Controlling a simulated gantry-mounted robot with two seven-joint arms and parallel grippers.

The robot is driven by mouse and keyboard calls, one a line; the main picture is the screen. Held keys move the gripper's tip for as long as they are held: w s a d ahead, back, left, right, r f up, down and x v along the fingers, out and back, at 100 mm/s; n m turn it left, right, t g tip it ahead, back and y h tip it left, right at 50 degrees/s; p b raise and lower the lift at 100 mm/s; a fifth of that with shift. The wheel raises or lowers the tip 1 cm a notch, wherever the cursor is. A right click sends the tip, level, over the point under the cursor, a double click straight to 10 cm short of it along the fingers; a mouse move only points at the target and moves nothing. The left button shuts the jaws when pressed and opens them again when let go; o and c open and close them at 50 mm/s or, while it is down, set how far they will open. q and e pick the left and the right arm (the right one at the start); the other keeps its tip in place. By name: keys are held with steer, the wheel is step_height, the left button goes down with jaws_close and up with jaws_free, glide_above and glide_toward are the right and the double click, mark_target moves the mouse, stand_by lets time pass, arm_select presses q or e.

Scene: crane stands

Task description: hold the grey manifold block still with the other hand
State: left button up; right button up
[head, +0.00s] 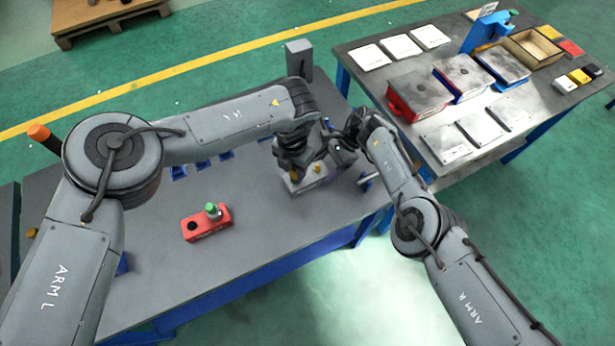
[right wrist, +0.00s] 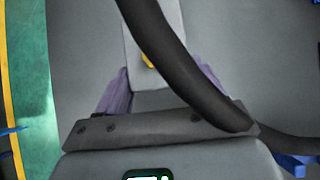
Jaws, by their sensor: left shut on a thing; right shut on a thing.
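The grey manifold block (head: 297,187) sits on the dark workbench, with a yellow part (head: 317,169) on its near side. In the right wrist view the pale grey block (right wrist: 150,95) lies between the purple pads of my right gripper (right wrist: 160,90), and its yellow part is half covered by a black cable. My right gripper (head: 330,172) is shut on the block from the right. My left gripper (head: 298,165) is above and against the block's left part. It is shut, but its fingertips and what they hold are hidden by the wrist.
A red box with a green button (head: 209,224) stands on the bench (head: 150,250) to the front left. A grey post (head: 299,58) stands behind the arms. A second table (head: 375,80) with trays and plates is at the right. The bench's front middle is clear.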

arm_select(q)
steer(key=shift+w+r, duration=0.1)
steer(key=shift+r, duration=0.2)
stand_by(0.7)
steer(key=shift+r, duration=2.2)
arm_select(e)
steer(key=o, duration=1.3)
steer(key=shift+o, duration=0.2)
steer(key=shift+d+r, duration=0.1)
